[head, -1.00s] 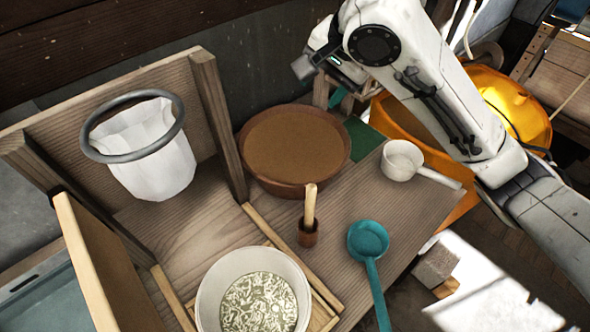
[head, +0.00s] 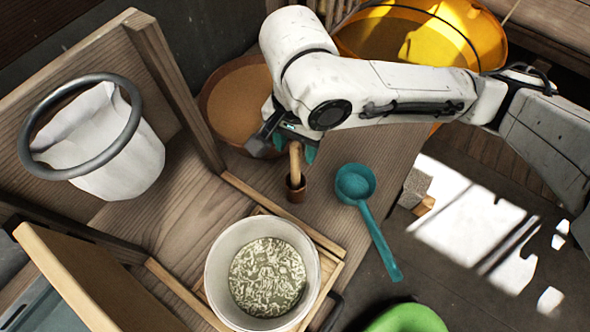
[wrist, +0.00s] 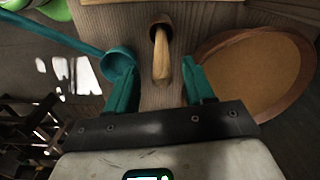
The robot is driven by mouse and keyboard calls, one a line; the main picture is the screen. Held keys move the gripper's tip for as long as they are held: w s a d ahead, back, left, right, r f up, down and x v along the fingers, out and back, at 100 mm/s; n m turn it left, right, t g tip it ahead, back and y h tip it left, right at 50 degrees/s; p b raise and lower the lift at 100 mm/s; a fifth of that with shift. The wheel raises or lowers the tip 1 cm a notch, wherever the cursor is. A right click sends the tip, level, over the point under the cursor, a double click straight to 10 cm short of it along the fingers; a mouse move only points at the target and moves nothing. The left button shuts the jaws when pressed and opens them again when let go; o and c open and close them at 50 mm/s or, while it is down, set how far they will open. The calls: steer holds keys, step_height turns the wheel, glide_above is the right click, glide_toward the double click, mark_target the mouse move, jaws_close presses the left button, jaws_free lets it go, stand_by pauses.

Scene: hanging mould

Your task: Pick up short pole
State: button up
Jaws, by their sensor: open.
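The short pole (head: 295,162) is a pale wooden stick standing in a small dark brown cup (head: 296,190) on the wooden bench. In the wrist view the pole (wrist: 161,62) points toward me, with its lower end in the cup (wrist: 161,22). My gripper (wrist: 161,76) is open, with one teal finger on each side of the pole and visible gaps to both. In the head view my gripper (head: 287,146) is at the pole's upper part, and my wrist partly hides the pole's top.
A teal ladle (head: 355,183) lies right of the cup. A brown round basin (head: 222,105) stands behind, partly hidden by my arm. A white bucket (head: 219,284) with patterned contents stands in front. A white cloth bag on a grey ring (head: 75,170) hangs at left.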

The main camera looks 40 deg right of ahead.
mark_target(296, 157)
step_height(296, 157, down, 5)
steer(key=shift+w+r, duration=0.1)
stand_by(0.3)
jaws_close()
